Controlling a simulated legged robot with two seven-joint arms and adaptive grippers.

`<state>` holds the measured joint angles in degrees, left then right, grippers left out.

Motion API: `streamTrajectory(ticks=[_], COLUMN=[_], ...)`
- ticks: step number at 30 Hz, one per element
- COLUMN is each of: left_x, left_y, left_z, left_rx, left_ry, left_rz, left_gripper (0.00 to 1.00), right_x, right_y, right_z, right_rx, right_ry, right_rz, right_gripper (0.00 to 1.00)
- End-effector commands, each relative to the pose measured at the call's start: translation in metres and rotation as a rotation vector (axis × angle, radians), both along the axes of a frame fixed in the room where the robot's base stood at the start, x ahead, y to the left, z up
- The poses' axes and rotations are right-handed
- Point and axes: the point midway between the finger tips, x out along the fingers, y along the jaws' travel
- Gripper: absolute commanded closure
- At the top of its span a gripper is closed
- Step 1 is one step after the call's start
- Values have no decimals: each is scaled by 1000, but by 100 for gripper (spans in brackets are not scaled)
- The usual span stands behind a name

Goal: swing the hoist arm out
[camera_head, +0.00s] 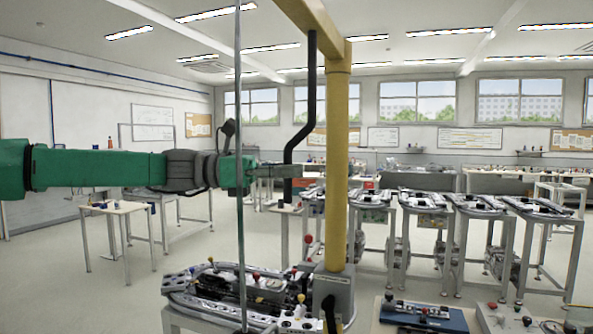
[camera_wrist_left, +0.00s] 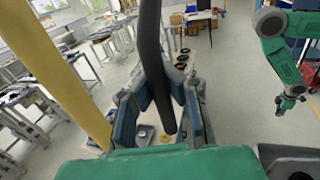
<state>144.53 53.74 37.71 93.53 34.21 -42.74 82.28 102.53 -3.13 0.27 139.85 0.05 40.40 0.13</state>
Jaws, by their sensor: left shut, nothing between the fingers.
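The hoist's yellow post (camera_head: 338,160) stands right of the middle in the head view, and its yellow overhead arm (camera_head: 318,22) runs across the top. A black bent handle (camera_head: 312,90) hangs down from that arm. My left gripper (camera_head: 292,171) reaches in from the left at the handle's lower bend, its fingers shut. In the left wrist view the handle (camera_wrist_left: 152,50) passes down along the gripper's fingers (camera_wrist_left: 165,115); I cannot tell whether they touch. The post (camera_wrist_left: 60,65) also shows there at left. My right gripper (camera_wrist_left: 287,103) shows small at right; its finger state is unclear.
A thin grey vertical line (camera_head: 239,120) crosses in front of my left arm. A bench with a track fixture (camera_head: 225,285) stands near the post's foot. Several similar benches (camera_head: 425,201) line the right. A small table (camera_head: 115,209) stands left, with open floor around it.

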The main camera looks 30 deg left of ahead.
Motion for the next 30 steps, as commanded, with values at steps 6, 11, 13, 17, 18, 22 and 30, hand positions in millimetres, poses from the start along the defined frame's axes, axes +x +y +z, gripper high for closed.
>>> streamTrajectory(ticks=[6, 11, 13, 17, 18, 22, 30], left_x=[-2, -2, -2, -2, -2, -2, 1], left_y=[1, 3, 3, 4, 5, 5, 5], left_z=[-6, -6, -7, -7, -7, -6, -4], left_rx=[7, 5, 5, 4, 4, 3, 2], left_ry=[7, 8, 8, 7, 7, 6, 4], left_rz=[-21, -23, -23, -22, -22, -20, -17], left_gripper=[100, 100, 100, 100, 93, 66, 66], right_x=[0, 0, 0, 0, 0, 0, -1], right_y=[0, 0, 0, 0, 0, 0, 0], right_z=[1, 1, 1, 1, 1, 1, 1], right_rx=[0, 0, 0, 0, 0, 0, 0], right_ry=[0, 0, 0, 0, 0, 0, -1], right_rz=[0, 0, 0, 0, 0, 0, 0], right_gripper=[100, 100, 100, 100, 100, 100, 100])
